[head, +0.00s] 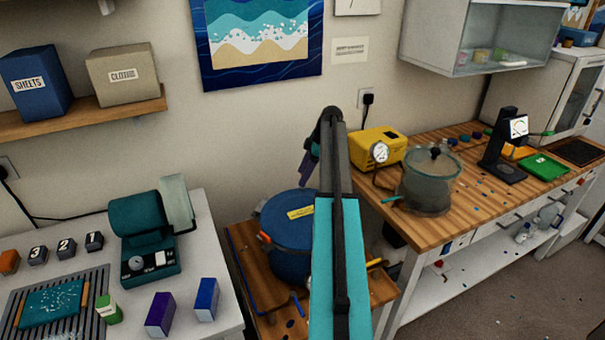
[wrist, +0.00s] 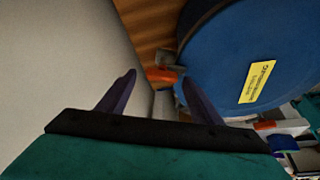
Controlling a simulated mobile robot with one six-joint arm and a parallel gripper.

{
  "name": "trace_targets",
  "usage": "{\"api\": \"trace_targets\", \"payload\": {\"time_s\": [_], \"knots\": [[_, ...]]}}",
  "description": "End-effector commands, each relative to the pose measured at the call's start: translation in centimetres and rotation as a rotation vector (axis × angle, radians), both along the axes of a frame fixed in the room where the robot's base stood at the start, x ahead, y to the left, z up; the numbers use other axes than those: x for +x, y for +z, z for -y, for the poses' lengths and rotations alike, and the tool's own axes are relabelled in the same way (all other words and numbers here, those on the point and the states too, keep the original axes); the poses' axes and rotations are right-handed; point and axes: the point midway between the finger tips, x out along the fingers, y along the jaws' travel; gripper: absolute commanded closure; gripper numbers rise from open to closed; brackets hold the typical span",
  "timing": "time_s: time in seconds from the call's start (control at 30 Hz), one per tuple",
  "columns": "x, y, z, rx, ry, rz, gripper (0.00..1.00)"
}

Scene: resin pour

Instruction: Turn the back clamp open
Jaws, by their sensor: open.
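The blue pot (head: 286,243) has a dark blue lid with a yellow label and stands on a low wooden stand. An orange clamp (head: 265,237) shows on its left side in the head view. In the wrist view, an orange clamp (wrist: 160,75) sits at the edge of the blue pot (wrist: 235,60), on the side toward the wall. My gripper (wrist: 158,77) is open, its two purple fingers apart with that clamp showing between the tips; contact cannot be told. Another orange part (wrist: 268,125) shows beyond the right finger. In the head view, my arm hides part of the pot.
The wall stands close behind the pot. A white table (head: 205,230) with a teal machine (head: 143,235) is at left. A wooden bench (head: 440,225) at right holds a yellow pump (head: 378,148) and a glass-like chamber (head: 430,180).

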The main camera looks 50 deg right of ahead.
Motion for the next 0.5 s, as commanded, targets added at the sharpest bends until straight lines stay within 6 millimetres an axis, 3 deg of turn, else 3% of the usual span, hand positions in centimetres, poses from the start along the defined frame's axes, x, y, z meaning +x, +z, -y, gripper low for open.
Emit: {"api": "trace_targets", "payload": {"time_s": [0.23,0.5], "knots": [[-0.02,-0.05,0.04,0.0,-0.001,0.0,0.41],[-0.03,-0.02,0.11,-0.001,-0.002,0.001,0.82]]}}
